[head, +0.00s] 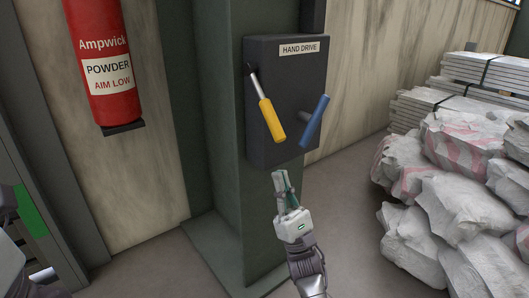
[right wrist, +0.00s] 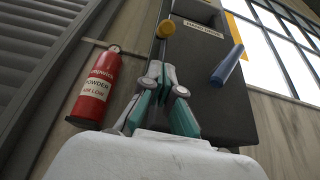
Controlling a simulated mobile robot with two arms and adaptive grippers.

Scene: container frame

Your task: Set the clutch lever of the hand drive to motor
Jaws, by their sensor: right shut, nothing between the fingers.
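The hand drive (head: 285,75) is a dark grey box on a green post, labelled HAND DRIVE; it also shows in the right wrist view (right wrist: 212,95). A lever with a yellow grip (head: 271,120) hangs down and slants right on its left side. A lever with a blue grip (head: 315,121) stands out on its right side. No label tells which one is the clutch lever or where motor lies. My right gripper (head: 281,181) is shut and empty, below the box and apart from both grips. In the right wrist view its fingers (right wrist: 162,72) point up towards the yellow grip (right wrist: 166,29).
A red fire extinguisher (head: 103,60) hangs on the wall at left. Wrapped white sacks (head: 460,190) and strapped stacked boards (head: 480,75) fill the right side. The green post (head: 227,165) carries the box. Grey floor (head: 345,200) is free between the post and the sacks.

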